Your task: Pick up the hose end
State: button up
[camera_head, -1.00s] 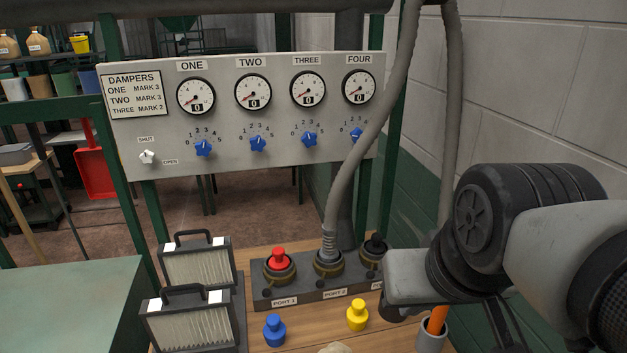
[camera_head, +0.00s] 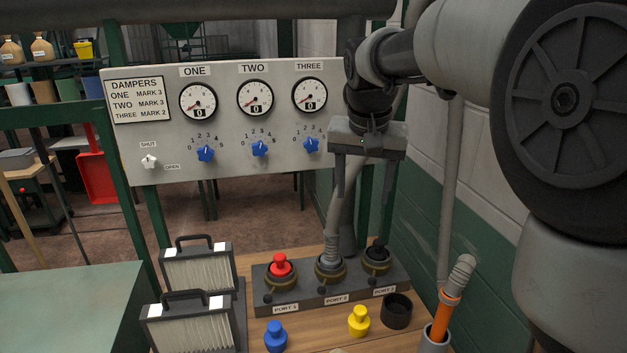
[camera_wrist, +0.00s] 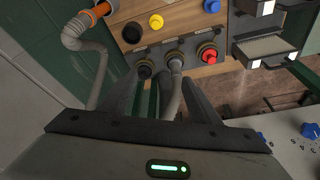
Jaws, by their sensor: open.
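A grey ribbed hose end (camera_head: 329,258) stands upright in the middle socket, labelled PORT 2; it also shows in the wrist view (camera_wrist: 175,63). Its hose rises behind my gripper (camera_head: 362,198). My gripper points down above the ports, open and empty, its fingers apart. In the wrist view, the hose runs between the fingers of my gripper (camera_wrist: 160,85) in the picture, with the hose end beyond the tips; contact is not visible. Another hose end, a grey elbow (camera_head: 461,268) with an orange cuff (camera_head: 440,315), sits in a grey cup (camera_head: 434,341) at right.
A red plug (camera_head: 280,265) sits in PORT 1 and a black plug (camera_head: 376,250) in the right port. Blue (camera_head: 275,335) and yellow (camera_head: 358,320) plugs and a dark ring (camera_head: 397,311) stand in front. Filters (camera_head: 195,322) are left. The damper panel (camera_head: 235,165) stands behind.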

jog(key=w+a+f+m, duration=0.1)
jog(key=w+a+f, duration=0.1)
jog(key=w+f, duration=0.5)
jog(key=m+g, duration=0.2)
jog(key=m, duration=0.1)
send_over(331, 233)
jog(key=f, duration=0.8)
jog(key=s+f, duration=0.1)
jog(key=f, duration=0.3)
jog(key=shift+a+f, duration=0.3)
jog(key=shift+f, duration=0.05)
jog(key=f, duration=0.4)
jog(key=w+f, duration=0.1)
jog(key=f, duration=0.1)
jog(key=shift+d+f, duration=0.1)
jog(key=shift+d, duration=0.15)
jog(key=shift+w+d+f+p, duration=0.15)
jog(key=shift+f+p, duration=0.15)
jog(key=shift+f, duration=1.25)
jog(key=shift+w+f+p, duration=0.15)
jog(key=shift+f+p, duration=0.15)
jog(key=shift+f, duration=1.2)
jog(key=shift+c, duration=0.4)
jog(key=shift+r, duration=0.1)
jog(key=c, duration=1.1)
